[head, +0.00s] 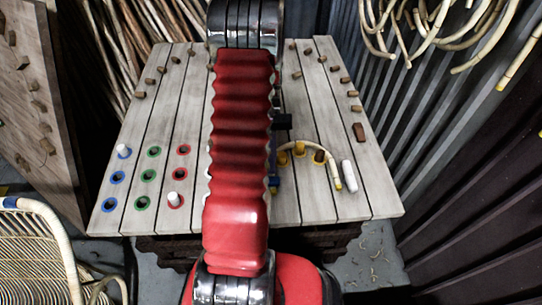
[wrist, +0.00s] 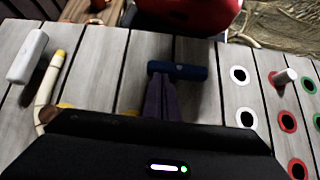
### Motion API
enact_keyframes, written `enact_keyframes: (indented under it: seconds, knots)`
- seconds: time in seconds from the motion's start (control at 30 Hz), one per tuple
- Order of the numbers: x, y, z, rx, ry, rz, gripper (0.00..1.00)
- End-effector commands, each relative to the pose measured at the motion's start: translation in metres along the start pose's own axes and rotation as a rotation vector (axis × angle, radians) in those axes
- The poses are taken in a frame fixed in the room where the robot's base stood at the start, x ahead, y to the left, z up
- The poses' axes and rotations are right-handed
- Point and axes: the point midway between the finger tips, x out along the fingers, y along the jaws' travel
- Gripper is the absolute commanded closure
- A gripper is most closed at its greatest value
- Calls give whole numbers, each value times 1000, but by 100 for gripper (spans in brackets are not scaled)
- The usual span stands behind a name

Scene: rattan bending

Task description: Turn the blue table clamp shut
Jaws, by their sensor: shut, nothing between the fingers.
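The blue table clamp's dark blue bar (wrist: 190,72) lies across the plank table in the wrist view, just beyond my fingertips. My gripper (wrist: 161,88) shows there as two dark purple fingers pressed together, with nothing between them. The fingertips overlap the bar's left part in the picture; I cannot tell whether they touch it. In the head view my red arm hides most of the clamp and my fingers. Only a narrow blue strip (head: 273,166) shows at the arm's right edge. How far the clamp is turned cannot be told.
A bent rattan cane (head: 329,163) with a yellow tip curves past yellow pegs (head: 299,148) right of my arm. A white block (head: 349,175) lies beside it. Ringed holes, two with white pegs (head: 175,199), are at left. Wooden pegs (head: 359,132) line the table (head: 372,195).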

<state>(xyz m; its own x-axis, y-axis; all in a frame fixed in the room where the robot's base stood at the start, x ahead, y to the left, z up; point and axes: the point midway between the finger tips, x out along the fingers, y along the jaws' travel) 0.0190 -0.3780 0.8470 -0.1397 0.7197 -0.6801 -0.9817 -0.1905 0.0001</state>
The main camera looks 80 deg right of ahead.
Motion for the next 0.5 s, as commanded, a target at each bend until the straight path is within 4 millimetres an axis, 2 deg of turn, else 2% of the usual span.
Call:
enact_keyframes:
  seconds: [0.27,0.47,0.5]
  knots:
    - [-12,0,-13,-3,-1,3,100]
    - [-30,-1,-30,-5,1,6,100]
    - [-38,-1,-29,-5,3,6,100]
